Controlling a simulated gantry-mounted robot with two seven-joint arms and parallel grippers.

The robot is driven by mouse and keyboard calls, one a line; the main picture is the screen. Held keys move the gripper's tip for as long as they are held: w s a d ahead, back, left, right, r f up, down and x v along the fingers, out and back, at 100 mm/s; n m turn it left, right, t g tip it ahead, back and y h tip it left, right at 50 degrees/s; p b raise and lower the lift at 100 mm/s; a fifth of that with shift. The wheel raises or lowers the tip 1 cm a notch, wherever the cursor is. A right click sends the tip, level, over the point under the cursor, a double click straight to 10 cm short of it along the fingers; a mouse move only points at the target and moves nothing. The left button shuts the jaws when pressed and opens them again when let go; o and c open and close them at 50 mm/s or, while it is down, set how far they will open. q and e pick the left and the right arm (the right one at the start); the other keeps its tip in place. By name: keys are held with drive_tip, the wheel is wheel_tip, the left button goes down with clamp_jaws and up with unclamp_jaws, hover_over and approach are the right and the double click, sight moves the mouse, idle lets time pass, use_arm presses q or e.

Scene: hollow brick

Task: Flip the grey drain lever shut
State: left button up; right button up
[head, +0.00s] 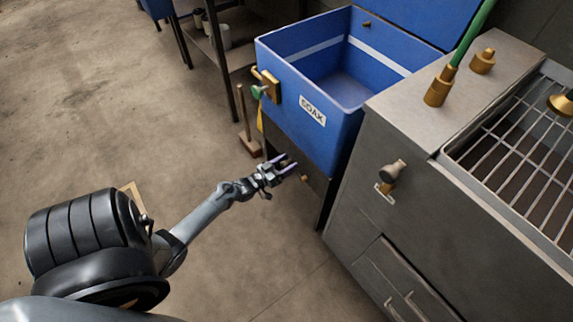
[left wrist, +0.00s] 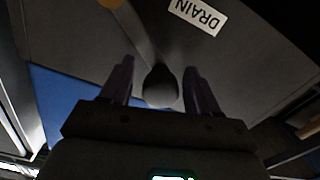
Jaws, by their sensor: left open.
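The drain lever (left wrist: 160,86) shows in the left wrist view as a grey shaft ending in a dark rounded knob, below a white DRAIN label (left wrist: 199,14). My left gripper (left wrist: 158,68) is open, with one finger on each side of the knob. I cannot tell whether they touch it. In the head view the left gripper (head: 287,166) is in front of the dark panel under the blue tank (head: 284,82), beside a small brass piece (head: 304,178). The lever itself is hard to make out there. My right gripper is not in view.
The tank bears a SOAK label (head: 313,111) and a green-knobbed brass fitting (head: 268,86). A steel cabinet (head: 350,205) stands close on the right, with a grey knob (head: 393,170) sticking out. The concrete floor (head: 110,120) to the left is mostly clear.

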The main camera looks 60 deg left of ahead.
use_arm(q)
clamp_jaws()
idle(0.3)
